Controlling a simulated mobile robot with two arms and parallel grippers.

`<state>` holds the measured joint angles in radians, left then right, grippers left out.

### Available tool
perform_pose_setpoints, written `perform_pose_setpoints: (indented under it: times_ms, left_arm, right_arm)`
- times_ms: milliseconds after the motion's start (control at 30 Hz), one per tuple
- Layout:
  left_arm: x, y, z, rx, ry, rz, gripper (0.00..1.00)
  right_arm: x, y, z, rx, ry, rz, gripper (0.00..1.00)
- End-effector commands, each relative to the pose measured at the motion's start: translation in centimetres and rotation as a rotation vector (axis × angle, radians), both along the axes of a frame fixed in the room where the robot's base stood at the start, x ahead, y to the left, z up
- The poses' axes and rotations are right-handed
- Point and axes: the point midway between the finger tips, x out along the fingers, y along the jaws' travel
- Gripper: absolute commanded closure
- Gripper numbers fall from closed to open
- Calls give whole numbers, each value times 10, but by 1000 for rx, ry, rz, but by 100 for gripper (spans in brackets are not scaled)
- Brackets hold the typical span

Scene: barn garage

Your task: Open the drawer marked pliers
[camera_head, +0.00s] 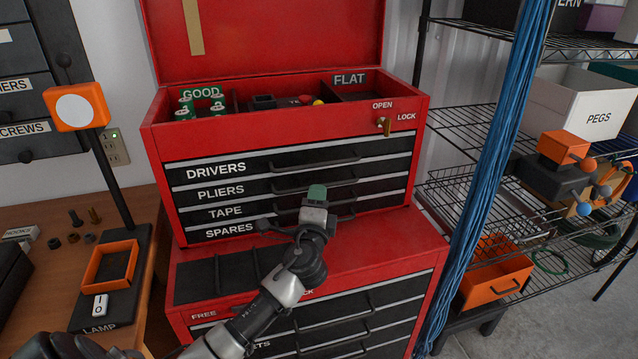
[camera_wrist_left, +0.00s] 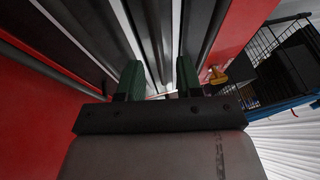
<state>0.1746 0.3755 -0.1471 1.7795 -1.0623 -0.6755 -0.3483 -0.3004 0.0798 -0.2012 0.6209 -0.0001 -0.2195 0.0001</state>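The drawer marked PLIERS (camera_head: 255,188) is the second of several black drawers in the red tool chest (camera_head: 160,165), below DRIVERS and above TAPE. It looks shut. Its handle is a dark bar on the right half, partly hidden by my gripper. My left gripper (camera_head: 317,194), with green fingertips, is in front of the PLIERS and TAPE drawers. In the left wrist view its two fingers (camera_wrist_left: 160,85) stand apart, facing the dark drawer fronts. I cannot tell whether a handle lies between them. My right gripper is not in view.
A brass lock key (camera_head: 384,125) sits by the OPEN and LOCK labels at the chest's top right. A lower red cabinet top (camera_head: 385,245) juts out below. Blue cables (camera_head: 500,150) and a wire rack (camera_head: 455,120) stand right. An orange lamp (camera_head: 78,107) stands left.

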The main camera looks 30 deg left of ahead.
Motion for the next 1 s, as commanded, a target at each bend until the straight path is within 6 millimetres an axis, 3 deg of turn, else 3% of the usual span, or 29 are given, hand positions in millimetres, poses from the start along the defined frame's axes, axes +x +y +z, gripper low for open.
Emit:
perform_pose_setpoints:
  times_ms: [233,633,867,1000]
  left_arm:
    - [30,15,7,-2,-1,1,65]
    - [37,19,7,-4,0,0,65]
    - [37,19,7,-4,0,1,100]
    - [36,19,7,-4,0,1,100]
  right_arm:
    - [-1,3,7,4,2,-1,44]
    - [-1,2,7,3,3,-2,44]
    - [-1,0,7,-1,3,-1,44]
    - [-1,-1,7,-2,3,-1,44]
